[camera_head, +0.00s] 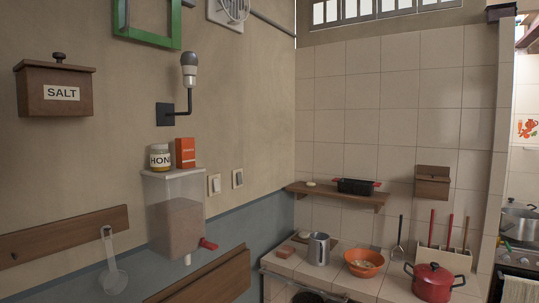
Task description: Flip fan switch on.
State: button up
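Two small white wall plates are on the left wall, to the right of the clear dispenser. The nearer wall switch (214,184) is pale and partly beside the dispenser's upper right corner. The farther wall plate (238,178) has a darker centre. I cannot tell which one is the fan switch, nor its on or off position. My gripper is not in view.
The clear dispenser (172,212) juts from the wall, with a honey jar (160,157) and an orange box (185,152) on top. A lamp (189,70) sticks out above. A clear ladle (112,276) hangs lower left. The tiled counter (350,282) holds a red pot (434,283).

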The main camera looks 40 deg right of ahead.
aim_at(238, 175)
jog(key=z, duration=1)
